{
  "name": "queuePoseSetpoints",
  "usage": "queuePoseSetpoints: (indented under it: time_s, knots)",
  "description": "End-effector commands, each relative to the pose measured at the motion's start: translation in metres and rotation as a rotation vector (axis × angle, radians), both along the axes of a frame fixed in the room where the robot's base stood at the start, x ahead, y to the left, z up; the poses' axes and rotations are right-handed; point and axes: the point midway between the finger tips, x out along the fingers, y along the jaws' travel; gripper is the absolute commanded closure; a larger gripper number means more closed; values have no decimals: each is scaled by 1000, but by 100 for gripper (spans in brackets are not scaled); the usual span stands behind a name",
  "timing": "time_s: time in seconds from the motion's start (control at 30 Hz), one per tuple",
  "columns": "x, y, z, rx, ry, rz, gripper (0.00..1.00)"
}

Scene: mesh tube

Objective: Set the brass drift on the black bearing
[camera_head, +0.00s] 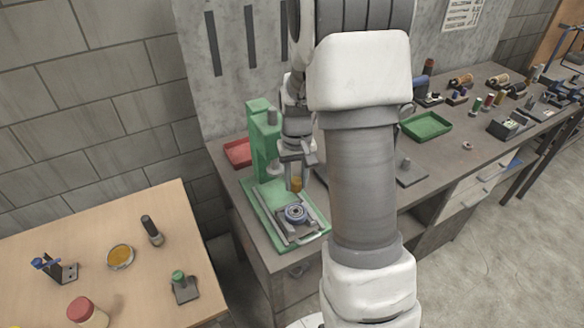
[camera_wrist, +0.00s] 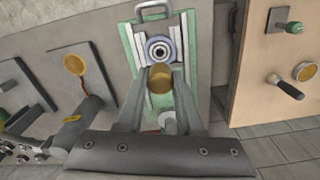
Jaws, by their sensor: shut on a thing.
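The brass drift (camera_head: 296,184) is a short gold cylinder. My gripper (camera_head: 297,166) is shut on it and holds it over the green press; it also shows between the fingers in the wrist view (camera_wrist: 160,79). The bearing (camera_head: 296,212) is a round ring, dark with a blue rim, on the press bed; it shows in the wrist view (camera_wrist: 159,48) just beyond the drift. In the head view the drift is above and slightly behind the bearing, apparently apart from it. The drift's lower end is hard to make out.
The green press (camera_head: 258,140) has its column close beside my gripper. A red tray (camera_head: 238,153) sits behind it, and a green tray (camera_head: 426,125) farther right on the grey bench.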

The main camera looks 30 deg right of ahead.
Motion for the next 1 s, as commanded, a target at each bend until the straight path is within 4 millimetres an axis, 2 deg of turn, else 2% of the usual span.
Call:
queuePoseSetpoints:
  time_s: [0.27, 0.77, 1.0]
  knots:
    - [0, -1, -12, 0, 0, -1, 100]
    - [0, 0, -57, 0, 0, -1, 100]
    - [0, 0, -62, 0, 0, -1, 100]
